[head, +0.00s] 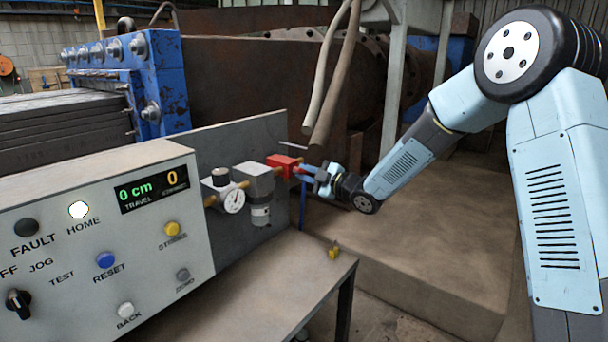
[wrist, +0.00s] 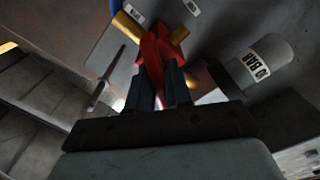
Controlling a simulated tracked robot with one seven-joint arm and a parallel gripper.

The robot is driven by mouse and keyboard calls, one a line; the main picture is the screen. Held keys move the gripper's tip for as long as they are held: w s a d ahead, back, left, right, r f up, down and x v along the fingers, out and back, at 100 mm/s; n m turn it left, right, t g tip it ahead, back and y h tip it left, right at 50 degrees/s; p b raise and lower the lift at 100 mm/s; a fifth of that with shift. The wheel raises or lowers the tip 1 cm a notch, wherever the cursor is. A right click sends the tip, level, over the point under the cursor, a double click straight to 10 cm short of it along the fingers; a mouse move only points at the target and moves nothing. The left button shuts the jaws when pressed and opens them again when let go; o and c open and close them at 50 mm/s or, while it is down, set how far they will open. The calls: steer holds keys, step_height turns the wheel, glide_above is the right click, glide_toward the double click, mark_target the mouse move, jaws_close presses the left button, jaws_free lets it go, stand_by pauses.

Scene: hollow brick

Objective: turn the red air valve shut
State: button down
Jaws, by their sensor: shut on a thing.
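The red air valve (head: 284,163) sits on the grey upright panel, at the right end of a row of air fittings. My gripper (head: 306,172) reaches it from the right, with its fingers at the valve's red handle. In the wrist view my gripper (wrist: 157,88) is shut on the red handle (wrist: 152,55), which runs up between the fingers to the red valve body (wrist: 172,38). The fingers hide the handle's lower part. A brass fitting (wrist: 127,24) joins the valve.
A pressure gauge (head: 233,201) and a grey filter unit (head: 260,192) stand left of the valve. The control box (head: 100,240) with buttons and a "0 cm" display is at the left. A small yellow item (head: 334,251) lies on the bench (head: 262,285).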

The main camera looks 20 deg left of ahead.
steer(key=m, duration=0.6)
steer(key=shift+d+f, duration=0.15)
steer(key=m, duration=0.3)
steer(key=shift+w+m, duration=0.1)
steer(key=shift+m, duration=0.7)
steer(key=shift+w+r, duration=0.15)
steer(key=shift+r, duration=0.1)
steer(key=c, duration=1.2)
jaws_free()
steer(key=shift+o, duration=0.2)
steer(key=shift+s+d+f, duration=0.1)
steer(key=shift+s+d, duration=0.05)
steer(key=shift+s, duration=0.1)
steer(key=v, duration=1.3)
steer(key=shift+d, duration=0.2)
